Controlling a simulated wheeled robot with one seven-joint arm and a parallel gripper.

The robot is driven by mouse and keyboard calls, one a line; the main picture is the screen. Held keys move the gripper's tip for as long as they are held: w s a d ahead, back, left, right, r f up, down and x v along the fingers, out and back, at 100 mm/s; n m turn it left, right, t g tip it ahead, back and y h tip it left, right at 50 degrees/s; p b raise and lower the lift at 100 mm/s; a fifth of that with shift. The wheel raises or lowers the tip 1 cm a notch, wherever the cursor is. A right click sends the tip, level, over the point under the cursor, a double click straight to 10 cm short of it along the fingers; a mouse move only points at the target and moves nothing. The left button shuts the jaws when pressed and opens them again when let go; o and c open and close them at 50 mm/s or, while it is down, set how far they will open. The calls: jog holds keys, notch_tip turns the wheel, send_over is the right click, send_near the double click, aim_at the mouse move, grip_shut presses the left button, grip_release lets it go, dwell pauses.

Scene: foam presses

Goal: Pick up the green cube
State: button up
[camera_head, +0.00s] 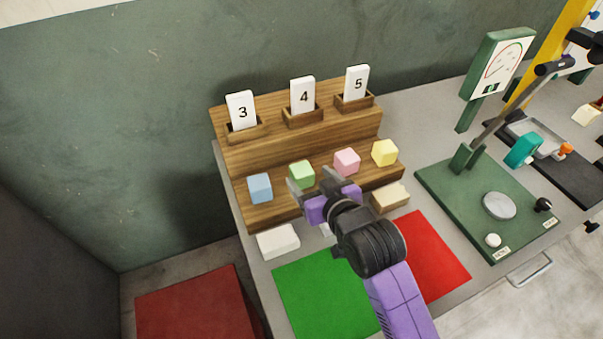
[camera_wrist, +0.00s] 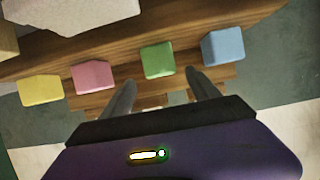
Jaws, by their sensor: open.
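The green cube (camera_head: 302,173) sits on the lower step of a wooden stand (camera_head: 240,157), between the blue cube (camera_head: 260,188) and the pink cube (camera_head: 347,161). My gripper (camera_head: 322,181) is open and empty, with its fingers reaching toward the step just in front of the green cube. In the wrist view the green cube (camera_wrist: 157,60) lies beyond the fingertips (camera_wrist: 158,82), roughly between them, and apart from them as far as I can see. The blue cube (camera_wrist: 223,46) is close to one finger.
A yellow cube (camera_head: 384,152) ends the row. Cards 3 (camera_head: 241,110), 4 (camera_head: 303,95) and 5 (camera_head: 357,81) stand on the upper step. A white block (camera_head: 278,241) and a tan block (camera_head: 390,197) lie in front. Green (camera_head: 318,296) and red (camera_head: 437,258) mats are nearer.

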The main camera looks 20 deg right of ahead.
aim_at(304, 172)
jog(key=shift+p+x, duration=0.5)
jog(key=shift+x, duration=2.2)
jog(key=shift+a, duration=0.1)
jog(key=c, duration=1.4)
jog(key=shift+r, duration=0.1)
